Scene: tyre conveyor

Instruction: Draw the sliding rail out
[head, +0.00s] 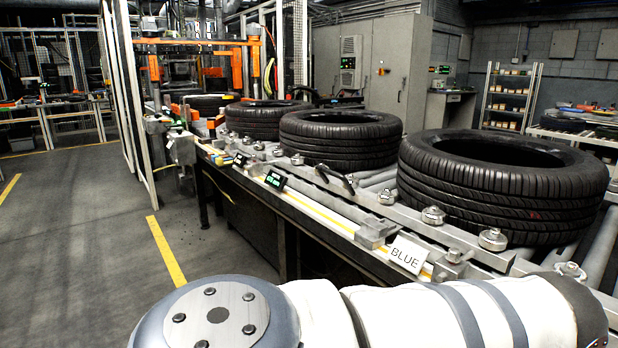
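A long grey metal rail (360,205) runs along the near side of the tyre conveyor, from the lower right towards the back left. A black handle (336,180) stands on it at about its middle. I cannot tell from this view whether the rail is drawn out. One of my arms crosses the bottom foreground, white and grey, and hides the near end of the conveyor. Neither of my grippers is in view.
Black tyres lie flat on the conveyor rollers, a large one (500,190) nearest, then another (340,145) and a smaller one (265,125). A white card reading BLUE (408,254) and a small green display (275,180) sit on the front edge. The floor at left is clear.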

